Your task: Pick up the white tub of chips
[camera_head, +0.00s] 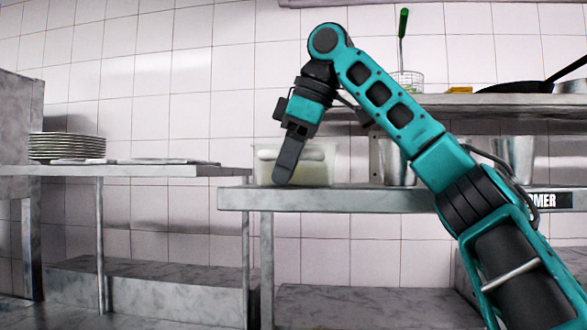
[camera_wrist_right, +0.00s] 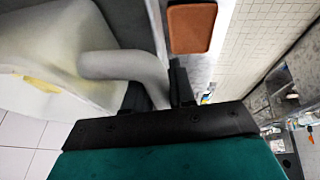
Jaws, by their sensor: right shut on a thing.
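The white tub (camera_head: 318,170) stands at the left end of the steel shelf (camera_head: 345,199) in the head view. My right gripper (camera_head: 284,178) points down in front of it and covers part of its left side. In the right wrist view the tub (camera_wrist_right: 45,45) fills the left, with a pale yellow patch on it. The right gripper (camera_wrist_right: 158,90) is shut on the tub's thick rounded handle (camera_wrist_right: 120,66), one finger on each side. Whether the tub's base touches the shelf is hard to tell. The left gripper is not in view.
Metal pots (camera_head: 514,160) stand right of the tub, behind my right arm. An upper shelf (camera_head: 535,100) holds a black pan (camera_head: 515,87) and a wire basket (camera_head: 408,79). A plate stack (camera_head: 67,147) is on the left counter. A brown block (camera_wrist_right: 191,27) lies past the handle.

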